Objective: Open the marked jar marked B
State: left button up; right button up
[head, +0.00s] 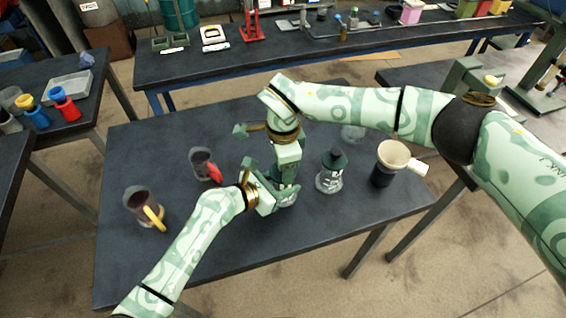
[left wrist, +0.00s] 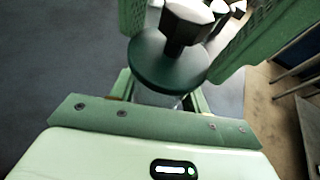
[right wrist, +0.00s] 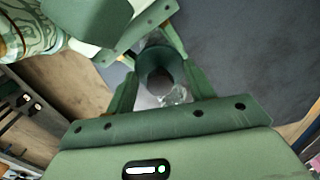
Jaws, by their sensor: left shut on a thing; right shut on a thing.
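A glass jar (head: 288,202) stands near the middle of the table, mostly hidden by my grippers. My left gripper (head: 278,190) is shut on its body from the left. My right gripper (head: 286,170) comes down from above and is shut on its dark green lid (right wrist: 153,60). The lid (left wrist: 155,68) and its knob (left wrist: 184,22) show above the glass in the left wrist view. I cannot tell whether the lid is loose. A second glass jar (head: 328,181) with a green lid stands just to the right. I can read no B mark on either jar.
A dark mug (head: 202,160) with a red handle and another (head: 138,200) with a yellow handle stand left. A cup with a cream top (head: 393,155) stands right, under my right arm. The table's front (head: 215,255) is clear beside my left arm.

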jog(key=shift+r, duration=0.2)
jog(key=shift+r, duration=0.9)
jog(key=shift+r, duration=2)
pick_arm(q)
jog(key=o, duration=1.4)
jog(key=shift+o, duration=0.2)
